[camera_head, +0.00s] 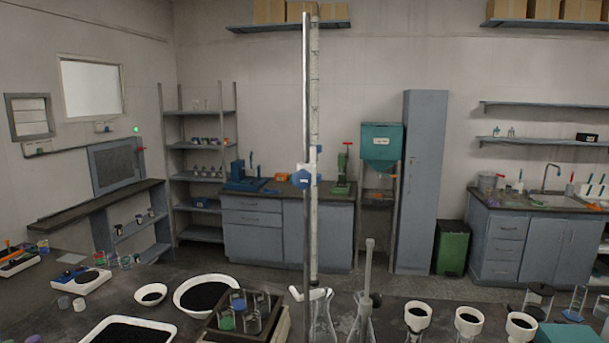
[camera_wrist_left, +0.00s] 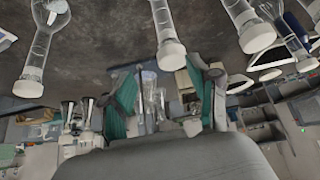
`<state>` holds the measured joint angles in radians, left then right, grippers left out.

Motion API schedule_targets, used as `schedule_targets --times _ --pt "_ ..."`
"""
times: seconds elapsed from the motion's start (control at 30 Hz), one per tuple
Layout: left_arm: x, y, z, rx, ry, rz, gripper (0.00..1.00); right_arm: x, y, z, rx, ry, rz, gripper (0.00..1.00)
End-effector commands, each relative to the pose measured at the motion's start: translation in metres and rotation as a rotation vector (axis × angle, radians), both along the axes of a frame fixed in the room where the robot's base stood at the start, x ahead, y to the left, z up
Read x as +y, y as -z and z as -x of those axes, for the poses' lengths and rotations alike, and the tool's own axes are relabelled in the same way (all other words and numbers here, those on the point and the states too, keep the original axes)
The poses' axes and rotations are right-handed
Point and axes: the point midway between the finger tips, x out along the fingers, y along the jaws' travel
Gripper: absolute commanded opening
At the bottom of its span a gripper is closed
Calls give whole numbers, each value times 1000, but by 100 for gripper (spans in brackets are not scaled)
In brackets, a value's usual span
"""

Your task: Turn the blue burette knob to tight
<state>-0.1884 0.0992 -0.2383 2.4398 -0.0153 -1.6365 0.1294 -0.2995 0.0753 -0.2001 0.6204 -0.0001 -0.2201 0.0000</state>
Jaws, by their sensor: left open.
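The blue burette knob (camera_head: 303,179) sits on the clamp at about mid-height of the stand rod in the head view. The burette (camera_head: 314,120) is a tall, clear, upright tube beside the thin grey rod (camera_head: 306,90). A white stopcock (camera_head: 311,294) shows near its lower end, by a glass flask (camera_head: 322,322). My left gripper (camera_wrist_left: 161,82) shows only in the left wrist view, its two green-padded fingers spread apart with no object clearly held between them. I cannot make out the blue knob in that view. My right gripper is in neither view.
The dark bench carries a white bowl of black grains (camera_head: 207,295), a wooden rack of jars (camera_head: 243,318) and several white-rimmed funnels (camera_head: 468,321) close to the stand. A grey upright post (camera_head: 368,270) stands right of the burette. Glassware crowds the wrist view's top.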

Motion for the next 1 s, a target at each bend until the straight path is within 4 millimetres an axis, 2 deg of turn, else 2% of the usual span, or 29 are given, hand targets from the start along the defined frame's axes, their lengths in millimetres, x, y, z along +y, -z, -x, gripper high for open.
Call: schedule_targets --times 0.03,0.17,0.27,0.37,0.4,0.47,0.5,0.57,0.6,0.7,0.8,0.9,1.0 --pt "-5 -13 -14 -36 0 9 61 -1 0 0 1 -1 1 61" --pt "-20 -52 -48 -134 0 34 61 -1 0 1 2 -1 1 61" --pt "-35 -97 -77 -235 2 58 61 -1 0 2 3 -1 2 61" --pt "-53 -154 -104 -354 9 82 61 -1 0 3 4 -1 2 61" --pt "-60 -178 -113 -402 12 91 61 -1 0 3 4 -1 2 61" --pt "-71 -215 -123 -476 18 103 61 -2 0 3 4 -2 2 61" --pt "-78 -239 -128 -523 21 111 61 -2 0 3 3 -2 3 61" --pt "-88 -278 -132 -597 27 122 61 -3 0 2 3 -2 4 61" --pt "-95 -303 -133 -646 32 127 61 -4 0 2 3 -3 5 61" --pt "-110 -360 -129 -759 40 137 61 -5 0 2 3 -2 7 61" --pt "-122 -405 -121 -850 47 144 61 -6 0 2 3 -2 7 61" --pt "-130 -435 -112 -914 50 148 61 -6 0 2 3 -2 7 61" --pt "-134 -452 -107 -949 53 150 61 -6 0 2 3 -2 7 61"
